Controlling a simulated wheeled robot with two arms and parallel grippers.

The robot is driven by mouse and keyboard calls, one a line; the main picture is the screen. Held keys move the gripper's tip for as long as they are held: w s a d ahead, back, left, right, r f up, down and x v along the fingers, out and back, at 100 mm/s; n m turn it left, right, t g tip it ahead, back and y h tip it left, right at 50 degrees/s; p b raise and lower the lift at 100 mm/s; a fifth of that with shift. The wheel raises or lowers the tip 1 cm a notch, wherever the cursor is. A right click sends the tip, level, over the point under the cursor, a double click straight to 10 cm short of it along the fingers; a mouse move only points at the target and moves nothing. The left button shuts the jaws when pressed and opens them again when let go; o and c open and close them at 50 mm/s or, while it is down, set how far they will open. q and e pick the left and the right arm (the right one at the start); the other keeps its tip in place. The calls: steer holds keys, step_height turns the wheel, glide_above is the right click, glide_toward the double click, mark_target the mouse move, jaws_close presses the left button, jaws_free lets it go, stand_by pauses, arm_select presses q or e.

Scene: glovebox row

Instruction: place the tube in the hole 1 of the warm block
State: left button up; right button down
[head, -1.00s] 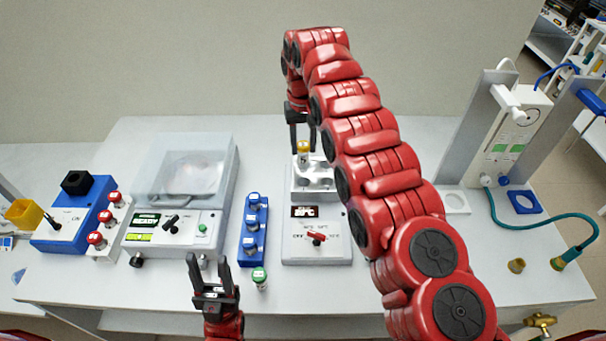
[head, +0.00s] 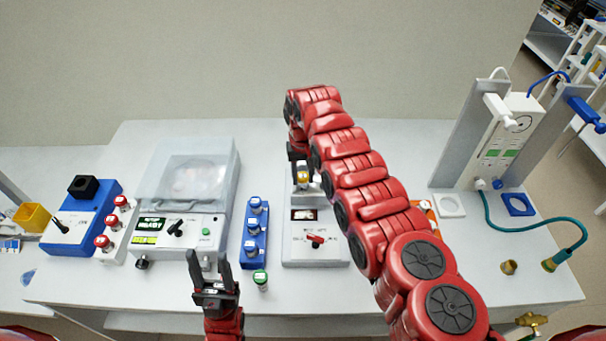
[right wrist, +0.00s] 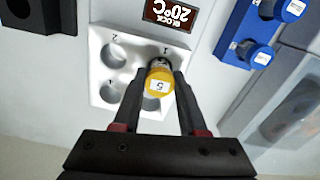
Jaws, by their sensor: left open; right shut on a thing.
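The tube with a yellow cap marked 5 (right wrist: 160,84) is upright between the fingers of my right gripper (right wrist: 160,76). In the head view the yellow cap (head: 303,172) shows under my right gripper (head: 299,158), at the back of the warm block (head: 290,252). In the right wrist view the tube stands over the hole marked 1 of the white block top (right wrist: 98,42). The cap and fingers hide most of that hole, so I cannot tell how deep the tube is. Holes 2 and 4 look empty. My left gripper (head: 211,272) is open and empty at the table's front.
A blue rack (head: 246,262) with blue-capped tubes stands left of the block, with a green-capped tube (head: 260,278) before it. A lidded machine (head: 187,190) and a white rack (head: 112,250) of red-capped tubes stand further left. My right arm hides the area right of the block.

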steer(key=shift+f, duration=0.2)
steer(key=shift+c, duration=2.3)
jaws_free()
steer(key=shift+r, duration=0.1)
steer(key=shift+r, duration=0.25)
step_height(320, 180, up, 6)
steer(key=b, duration=0.3)
steer(key=shift+r, duration=0.15)
step_height(320, 180, up, 6)
steer(key=shift+f+p, duration=0.25)
steer(key=shift+p, duration=0.45)
